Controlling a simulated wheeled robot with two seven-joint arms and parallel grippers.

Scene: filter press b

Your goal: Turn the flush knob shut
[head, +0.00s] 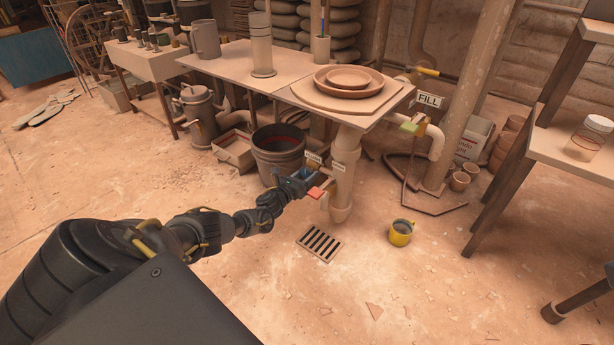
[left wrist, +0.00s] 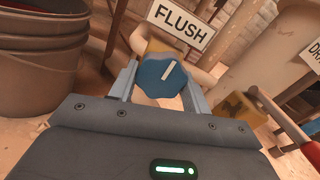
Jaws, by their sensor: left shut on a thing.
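The blue flush knob (left wrist: 160,78) shows between my left gripper's fingers in the left wrist view. Its white pointer line is tilted slightly right of upright. A white FLUSH sign (left wrist: 181,22) hangs just above it; the sign also shows in the head view (head: 313,158). My left gripper (head: 306,176) is shut on the knob, one finger on each side, beside the vertical pipe (head: 344,170) under the table. In the head view the fingers mostly hide the knob. My right gripper is not in view.
A red handle (head: 315,192) sits just below the gripper, near the DRAIN sign (head: 338,168). A large bucket (head: 279,155) stands close on the left.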

